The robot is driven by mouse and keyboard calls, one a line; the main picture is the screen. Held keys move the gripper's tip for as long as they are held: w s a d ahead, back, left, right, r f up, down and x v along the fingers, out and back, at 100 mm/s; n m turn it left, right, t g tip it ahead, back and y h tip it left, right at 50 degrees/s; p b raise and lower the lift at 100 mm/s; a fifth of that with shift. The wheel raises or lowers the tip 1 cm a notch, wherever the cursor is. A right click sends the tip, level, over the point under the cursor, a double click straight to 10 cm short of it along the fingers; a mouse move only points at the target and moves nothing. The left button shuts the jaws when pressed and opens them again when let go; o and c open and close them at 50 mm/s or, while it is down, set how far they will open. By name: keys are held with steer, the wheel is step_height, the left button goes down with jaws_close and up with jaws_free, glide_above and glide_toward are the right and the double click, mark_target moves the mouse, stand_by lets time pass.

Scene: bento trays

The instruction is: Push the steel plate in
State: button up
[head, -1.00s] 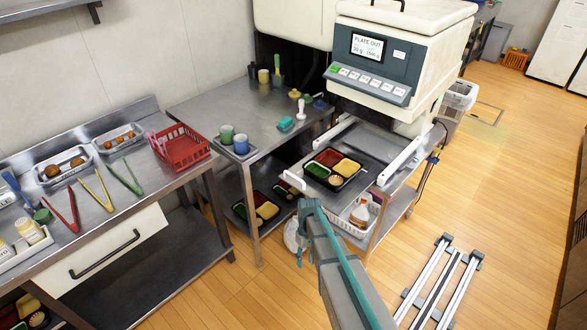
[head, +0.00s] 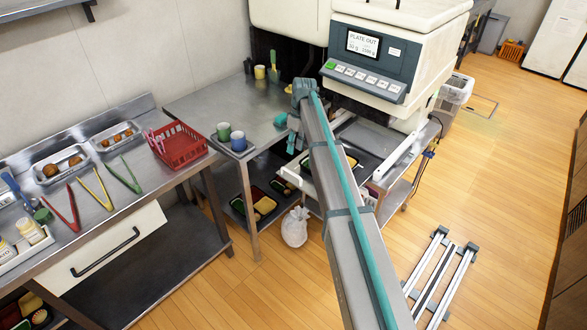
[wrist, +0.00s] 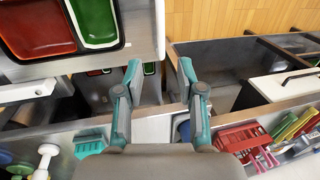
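The steel plate (head: 377,163) is pulled out from under the white machine (head: 395,60), between white side rails. A black tray with food lies on it, mostly hidden behind my arm in the head view. In the wrist view the plate (wrist: 143,22) fills the upper left, with red and green compartments of the tray on it. My gripper (head: 292,138) is at the left of the plate, near the right edge of the side table. In the wrist view my gripper (wrist: 158,75) has its teal fingers apart with nothing between them. It shows no contact with the plate.
The machine's screen (head: 364,44) reads "PLATE OUT". A red basket (head: 178,146) stands on the left counter. A white bag (head: 295,227) is on the floor.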

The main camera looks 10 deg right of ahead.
steer(key=f, duration=0.3)
steer(key=s+a+f+p, duration=0.1)
steer(key=f, duration=0.2)
steer(key=f+p, duration=0.1)
steer(key=f, duration=0.2)
steer(key=shift+s+a+f, duration=0.15)
steer(key=shift+a+f, duration=0.15)
steer(key=shift+f, duration=0.1)
jaws_close()
